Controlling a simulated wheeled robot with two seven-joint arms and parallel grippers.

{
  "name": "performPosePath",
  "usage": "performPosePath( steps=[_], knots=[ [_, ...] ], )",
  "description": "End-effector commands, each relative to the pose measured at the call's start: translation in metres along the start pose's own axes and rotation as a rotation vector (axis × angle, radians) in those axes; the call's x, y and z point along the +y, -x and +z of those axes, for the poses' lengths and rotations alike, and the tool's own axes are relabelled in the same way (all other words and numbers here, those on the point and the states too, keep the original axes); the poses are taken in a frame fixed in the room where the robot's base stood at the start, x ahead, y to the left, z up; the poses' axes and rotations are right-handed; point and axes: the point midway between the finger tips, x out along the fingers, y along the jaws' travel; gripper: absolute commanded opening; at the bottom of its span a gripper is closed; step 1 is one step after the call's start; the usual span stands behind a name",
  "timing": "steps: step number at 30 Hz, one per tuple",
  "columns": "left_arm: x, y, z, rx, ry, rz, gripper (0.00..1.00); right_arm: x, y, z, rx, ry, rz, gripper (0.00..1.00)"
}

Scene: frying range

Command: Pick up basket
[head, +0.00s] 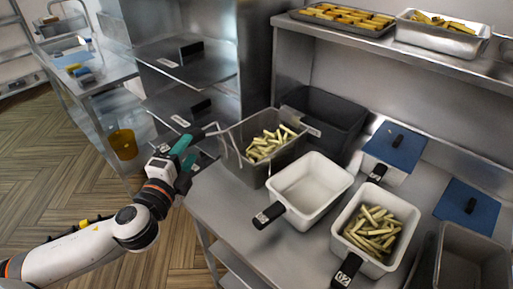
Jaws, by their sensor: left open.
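A grey basket (248,181) with cut fries (268,143) in it stands at the left end of the steel counter. Thin metal handle bars reach out from its left side. My left gripper (196,148) is open, just left of this basket and close to the bars. I cannot tell whether the bars lie between its fingers. An empty white container (308,190) with a black handle stands right of the basket. Another white container (350,245) with a black handle holds fries nearer the front. My right gripper is out of view.
A dark empty bin (325,112) stands behind the basket. Blue lids (394,147) and a grey bin (470,262) are on the right. A shelf above holds a tray (342,27) and a pan (440,38) of food. A steel rack (185,65) stands behind my left arm.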

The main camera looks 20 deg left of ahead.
Motion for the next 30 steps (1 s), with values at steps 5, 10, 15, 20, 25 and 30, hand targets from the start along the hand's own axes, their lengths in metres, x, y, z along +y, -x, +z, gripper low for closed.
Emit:
performPosePath(
  steps=[5,10,15,20,25,30],
  knots=[
    [0.001,-0.009,0.0,0.0,0.0,0.0,0.47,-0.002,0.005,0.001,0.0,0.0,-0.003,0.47],
    [0.001,-0.023,0.0,0.001,0.002,0.001,0.47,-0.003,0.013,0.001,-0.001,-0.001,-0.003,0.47],
    [-0.003,-0.047,0.001,0.001,0.001,0.002,0.47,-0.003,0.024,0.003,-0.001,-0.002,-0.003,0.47],
    [-0.005,-0.059,0.001,0.0,0.001,0.0,0.47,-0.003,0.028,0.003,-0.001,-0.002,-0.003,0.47],
    [-0.007,-0.061,0.001,-0.001,0.001,-0.001,0.47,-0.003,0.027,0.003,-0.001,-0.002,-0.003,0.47],
    [-0.007,-0.06,0.001,0.0,0.001,-0.001,0.33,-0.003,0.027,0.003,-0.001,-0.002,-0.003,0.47]
  ],
)
